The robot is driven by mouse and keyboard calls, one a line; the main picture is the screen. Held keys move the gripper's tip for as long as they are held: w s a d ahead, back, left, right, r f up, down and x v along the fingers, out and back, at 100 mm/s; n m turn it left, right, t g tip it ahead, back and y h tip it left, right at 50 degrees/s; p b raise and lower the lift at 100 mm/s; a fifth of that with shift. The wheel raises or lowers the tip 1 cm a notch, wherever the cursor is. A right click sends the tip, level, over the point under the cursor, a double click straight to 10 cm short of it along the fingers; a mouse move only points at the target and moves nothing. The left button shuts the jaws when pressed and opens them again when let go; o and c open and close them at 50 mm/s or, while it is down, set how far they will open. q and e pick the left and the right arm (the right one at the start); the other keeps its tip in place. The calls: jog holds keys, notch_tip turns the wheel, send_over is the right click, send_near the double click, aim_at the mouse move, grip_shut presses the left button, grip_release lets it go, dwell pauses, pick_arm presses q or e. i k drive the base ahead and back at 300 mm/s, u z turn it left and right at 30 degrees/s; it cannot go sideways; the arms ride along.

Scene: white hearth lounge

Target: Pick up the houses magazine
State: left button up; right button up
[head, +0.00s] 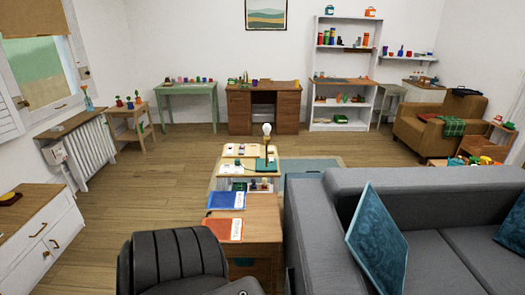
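Two flat magazine-like items lie on a low wooden cabinet ahead of me in the head view. One is a blue magazine (226,200) with a pale label strip. The other is an orange-red magazine (223,229) with a white strip, lying closer to me. The lettering on both is too small to read, so I cannot tell which is the houses magazine. The wooden cabinet (262,214) has bare top to the right of them. Neither of my grippers is in view.
A black ribbed chair (174,258) stands in front of the cabinet, and a grey sofa (318,225) closes off its right side. A small shelf unit with a lamp (267,150) stands behind. Wooden floor (140,190) is free to the left, up to a white drawer unit (38,238).

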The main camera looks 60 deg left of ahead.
aim_at(218, 200)
jog(key=u, duration=2.7)
jog(key=k, duration=0.5)
jog(key=u, duration=1.05)
jog(key=i, duration=1.35)
jog(key=z, duration=0.4)
jog(key=i, duration=0.8)
jog(key=z, duration=1.45)
jog(key=i, duration=0.65)
jog(key=z, duration=0.6)
